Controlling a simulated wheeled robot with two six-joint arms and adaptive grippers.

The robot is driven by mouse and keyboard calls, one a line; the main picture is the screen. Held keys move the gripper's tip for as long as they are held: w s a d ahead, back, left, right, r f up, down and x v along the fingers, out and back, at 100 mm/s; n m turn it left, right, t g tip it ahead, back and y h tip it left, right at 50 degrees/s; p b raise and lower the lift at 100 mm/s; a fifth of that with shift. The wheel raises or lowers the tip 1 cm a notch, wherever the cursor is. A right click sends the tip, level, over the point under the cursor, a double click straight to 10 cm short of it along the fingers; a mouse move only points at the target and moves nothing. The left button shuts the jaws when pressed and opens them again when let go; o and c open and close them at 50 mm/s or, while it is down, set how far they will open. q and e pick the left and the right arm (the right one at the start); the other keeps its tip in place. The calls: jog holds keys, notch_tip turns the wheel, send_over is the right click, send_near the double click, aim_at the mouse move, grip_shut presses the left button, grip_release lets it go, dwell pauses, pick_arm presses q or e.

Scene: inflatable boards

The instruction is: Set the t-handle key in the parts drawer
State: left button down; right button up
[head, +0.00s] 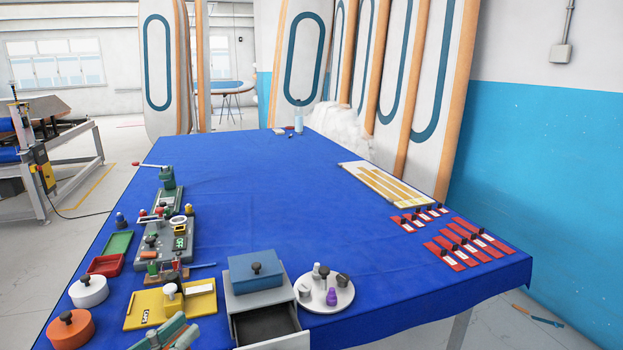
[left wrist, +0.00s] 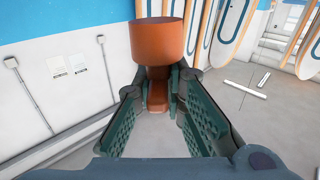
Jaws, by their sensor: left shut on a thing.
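My left gripper (head: 186,328) comes in at the bottom edge of the head view, beside the yellow tray and left of the drawer. In the left wrist view the left gripper (left wrist: 158,105) is shut on an orange-brown thing (left wrist: 157,40) with a wide round head and a narrower stem. Its lower end is between the fingertips. I cannot tell whether this is the t-handle key, and it does not show clearly in the head view. The parts drawer (head: 268,338) is pulled open from a grey cabinet (head: 230,295); its dark inside looks empty as far as it shows. My right gripper is not in view.
A blue box (head: 256,272) with a knob stands on the cabinet. A round white plate (head: 340,304) with knobbed pieces is to its right. A yellow tray (head: 140,308), a white pot (head: 89,292) and an orange pot (head: 70,333) are to the left. The blue table's middle is clear.

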pick_arm(q)
jog(key=s+d+f+h, duration=0.1)
jog(key=s+d+f, duration=0.1)
jog(key=s+f, duration=0.45)
jog(key=w+a+r+y, duration=0.1)
jog(key=w+a+r, duration=0.2)
jog(key=w+r, duration=0.55)
jog(key=w+a+r+n+t+y, duration=0.1)
jog(key=w+a+r+n+y, duration=0.25)
jog(key=w+a+y, duration=0.35)
jog(key=w+a+r+n+t+y, duration=0.1)
jog(key=w+a+r+n+y, duration=0.1)
jog(key=w+a+n+y, duration=0.35)
jog(key=a+f+n+g+y, duration=0.1)
jog(key=a+f+g+y, duration=0.15)
jog(key=a+f, duration=0.5)
jog(key=shift+t, duration=0.35)
jog(key=f+b, duration=0.2)
jog(key=f, duration=0.3)
jog(key=a+f+b, duration=0.1)
jog(key=f+b, duration=0.1)
jog(key=f, duration=0.4)
jog(key=f+b, duration=0.2)
jog(key=f, duration=0.4)
jog(key=shift+w+a+f, duration=0.15)
jog(key=shift+a+f, duration=0.05)
jog(key=shift+a, duration=0.15)
